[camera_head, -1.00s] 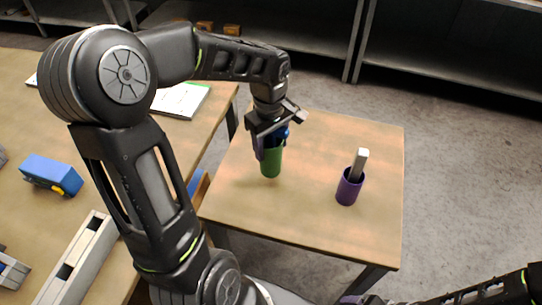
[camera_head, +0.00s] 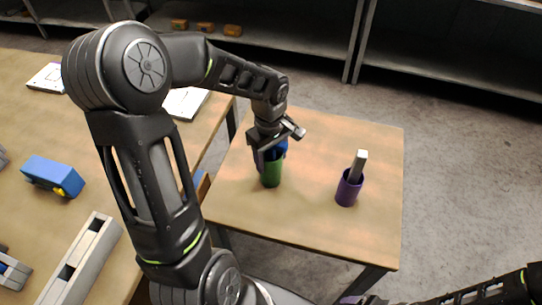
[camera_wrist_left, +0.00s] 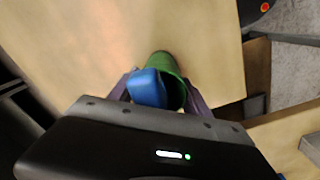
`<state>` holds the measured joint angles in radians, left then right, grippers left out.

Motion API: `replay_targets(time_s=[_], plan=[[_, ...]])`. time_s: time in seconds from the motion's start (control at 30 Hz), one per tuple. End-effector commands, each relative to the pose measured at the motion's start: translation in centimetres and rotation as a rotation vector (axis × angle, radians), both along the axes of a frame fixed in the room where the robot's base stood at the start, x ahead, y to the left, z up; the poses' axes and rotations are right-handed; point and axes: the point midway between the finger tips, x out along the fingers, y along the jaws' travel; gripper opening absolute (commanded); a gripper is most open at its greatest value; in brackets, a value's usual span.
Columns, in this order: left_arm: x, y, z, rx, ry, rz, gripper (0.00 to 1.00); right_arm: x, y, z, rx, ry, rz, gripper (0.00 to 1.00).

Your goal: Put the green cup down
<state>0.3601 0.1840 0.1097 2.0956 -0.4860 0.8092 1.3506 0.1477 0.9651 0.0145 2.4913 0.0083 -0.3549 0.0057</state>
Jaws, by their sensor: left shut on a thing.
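The green cup (camera_head: 270,176) is upright at the left part of the small wooden table (camera_head: 315,225). My left gripper (camera_head: 268,150) is shut on the cup from above. In the left wrist view the green cup (camera_wrist_left: 168,66) sits between the purple-grey fingers. A blue block (camera_wrist_left: 147,88) stands inside the cup; its top also shows in the head view (camera_head: 281,146). Whether the cup's base touches the table cannot be told. My right gripper (camera_head: 355,299) shows only partly at the bottom edge of the head view.
A purple cup (camera_head: 348,188) holding a pale block (camera_head: 360,163) stands at the small table's right. The larger table at left holds a blue toy vehicle (camera_head: 52,175) and a grey-white long block (camera_head: 80,262). The small table's front is clear.

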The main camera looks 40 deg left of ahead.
Motion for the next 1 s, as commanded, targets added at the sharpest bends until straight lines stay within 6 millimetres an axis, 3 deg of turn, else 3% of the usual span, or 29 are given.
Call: replay_targets(time_s=[0.1,0.13,0.37,0.77,1.0], plan=[[0.1,0.0,-0.3,0.0,-0.002,0.0,0.14,0.0,0.0,-0.4,0.001,-0.001,0.001,0.8],[0.0,0.0,-0.3,0.0,0.0,0.0,0.58,0.0,0.0,-0.3,0.001,-0.001,0.001,0.8],[0.0,0.0,-0.2,0.0,0.0,0.0,0.77,0.0,0.0,-0.2,0.001,-0.001,0.001,0.8],[0.0,0.0,0.3,0.001,-0.001,0.0,0.78,0.0,0.0,0.1,0.0,0.0,0.0,0.8],[0.1,0.1,3.7,0.002,-0.006,-0.001,0.78,0.0,0.0,-0.4,0.001,-0.001,0.001,0.8]])
